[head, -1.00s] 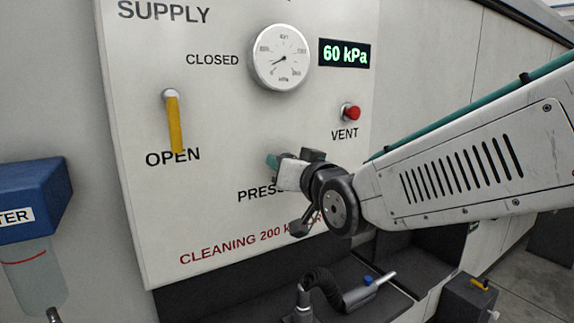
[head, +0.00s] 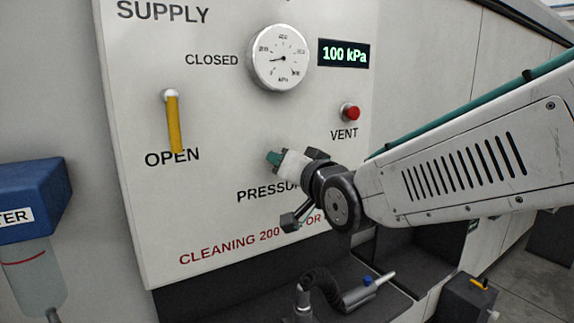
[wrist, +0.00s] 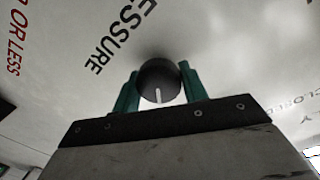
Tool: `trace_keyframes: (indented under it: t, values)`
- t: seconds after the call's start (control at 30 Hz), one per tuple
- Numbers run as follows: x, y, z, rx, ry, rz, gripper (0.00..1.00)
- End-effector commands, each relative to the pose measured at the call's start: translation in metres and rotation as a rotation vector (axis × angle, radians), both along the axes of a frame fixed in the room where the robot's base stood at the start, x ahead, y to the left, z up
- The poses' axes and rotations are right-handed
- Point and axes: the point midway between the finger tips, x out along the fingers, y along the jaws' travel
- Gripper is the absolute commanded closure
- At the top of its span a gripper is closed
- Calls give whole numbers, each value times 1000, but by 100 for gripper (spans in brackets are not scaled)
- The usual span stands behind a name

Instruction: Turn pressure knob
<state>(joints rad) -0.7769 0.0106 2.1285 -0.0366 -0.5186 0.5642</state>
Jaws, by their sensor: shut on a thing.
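The pressure knob (wrist: 159,82) is a round dark knob with a white pointer line, seen in the wrist view between the two green fingers. My gripper (head: 273,158) is at the panel above the word PRESSURE and is shut on the knob, with one finger on each side (wrist: 157,88). In the head view my gripper hides the knob. The digital display (head: 344,53) reads 100 kPa. The round gauge (head: 281,58) has its needle pointing left.
A yellow lever (head: 174,122) hangs down at OPEN. A red VENT button (head: 350,112) sits above right of my gripper. A blue filter unit (head: 32,200) is at the left. A black hose with a nozzle (head: 345,298) lies below the panel.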

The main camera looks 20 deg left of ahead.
Motion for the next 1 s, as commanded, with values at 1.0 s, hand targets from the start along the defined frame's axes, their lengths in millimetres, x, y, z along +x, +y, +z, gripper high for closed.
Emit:
trace_keyframes:
  t: [1.0]
  values:
    - [-53, -54, 4, 0, 0, -1, 35]
